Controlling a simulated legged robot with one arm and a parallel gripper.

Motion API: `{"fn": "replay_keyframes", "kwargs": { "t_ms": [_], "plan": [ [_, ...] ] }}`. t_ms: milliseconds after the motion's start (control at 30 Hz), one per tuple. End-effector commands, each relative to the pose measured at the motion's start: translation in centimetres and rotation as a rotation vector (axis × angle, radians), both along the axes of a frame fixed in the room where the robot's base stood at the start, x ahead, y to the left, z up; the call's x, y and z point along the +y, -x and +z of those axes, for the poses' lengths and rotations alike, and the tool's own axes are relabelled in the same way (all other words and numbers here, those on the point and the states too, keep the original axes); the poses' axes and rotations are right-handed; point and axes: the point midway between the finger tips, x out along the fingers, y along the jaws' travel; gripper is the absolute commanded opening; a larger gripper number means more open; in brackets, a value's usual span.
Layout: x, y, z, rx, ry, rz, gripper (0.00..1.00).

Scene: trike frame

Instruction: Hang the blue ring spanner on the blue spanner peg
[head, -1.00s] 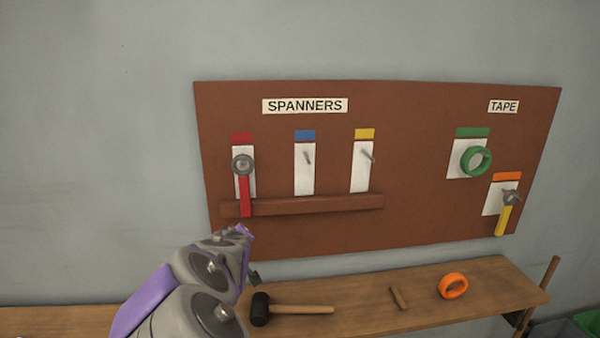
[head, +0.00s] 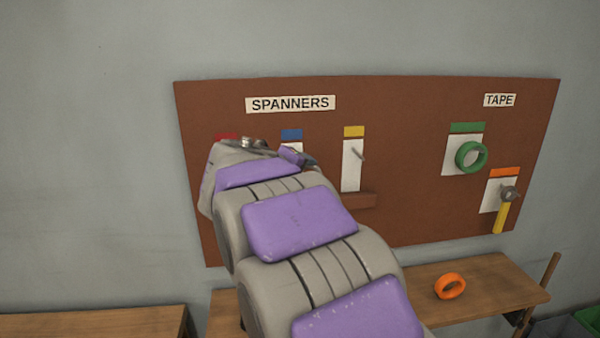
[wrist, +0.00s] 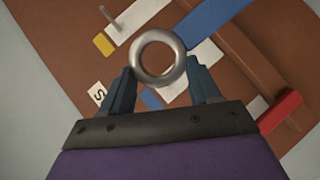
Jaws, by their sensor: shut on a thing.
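The blue ring spanner shows in the wrist view, with a steel ring (wrist: 136,57) and a blue handle (wrist: 215,20) running to the upper right. My gripper (wrist: 160,80) is shut on its ring end, one dark finger on each side. The blue label (head: 292,134) shows just above my wrist in the head view, and beyond the ring in the wrist view (wrist: 150,99). The blue spanner peg is hidden, behind my arm in the head view and apparently behind the ring in the wrist view. I cannot tell whether ring and peg touch.
The yellow-label peg (head: 357,154) is empty. The red spanner (wrist: 282,111) hangs beside the blue place. A ledge (head: 360,200) runs below the pegs. Green tape (head: 471,157) and a yellow spanner (head: 501,215) hang at right. Orange tape (head: 450,286) lies on the shelf.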

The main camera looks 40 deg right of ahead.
Motion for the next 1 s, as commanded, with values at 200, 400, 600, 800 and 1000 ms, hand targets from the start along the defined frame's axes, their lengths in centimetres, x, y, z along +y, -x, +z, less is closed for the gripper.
{"fn": "replay_keyframes", "kwargs": {
  "t_ms": [200, 400, 600, 800, 1000],
  "plan": [
    [1.3, -0.4, 0.8, 0.002, 0.016, 0.000, 0.19],
    [-0.4, -1.2, 0.5, -0.001, 0.007, -0.002, 0.19],
    [-2.3, -2.2, -0.1, 0.003, -0.004, -0.003, 0.19],
    [-1.8, -3.1, 0.1, 0.002, 0.004, -0.001, 0.19],
    [-1.1, -4.0, 0.4, 0.001, 0.014, 0.001, 0.19]
  ]
}}
